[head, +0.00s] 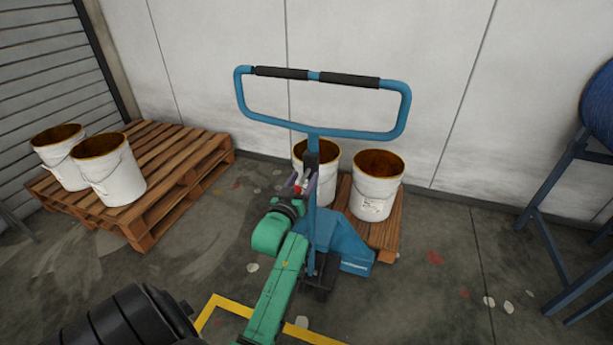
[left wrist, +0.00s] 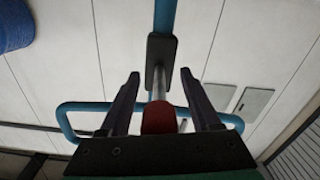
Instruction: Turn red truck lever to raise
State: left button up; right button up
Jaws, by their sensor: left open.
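The blue pallet truck (head: 345,243) stands in the middle of the head view, its looped handle (head: 313,132) with black grips on top. Its red lever (left wrist: 158,118) shows in the left wrist view as a red grip on a grey rod, coming from a dark bracket (left wrist: 160,50) on the blue shaft. My left gripper (head: 304,180) is at the shaft just below the loop. Its fingers also show in the left wrist view (left wrist: 160,78), open, one on each side of the lever, with gaps visible. In the head view the lever is mostly hidden by the gripper.
White buckets (head: 371,190) stand on a wooden pallet (head: 388,235) behind the truck. Another pallet (head: 190,178) with two buckets is at the left. A blue stand (head: 545,225) with a drum is at the right. The wall (head: 400,40) is close behind.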

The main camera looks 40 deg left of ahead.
pick_arm(q)
jog(key=shift+s+d+r, duration=0.1)
jog(key=shift+s+r, duration=0.05)
jog(key=shift+s, duration=0.05)
jog(key=shift+c, duration=0.3)
jog(key=c, duration=0.5)
grip_shut()
jog(key=shift+f, duration=0.2)
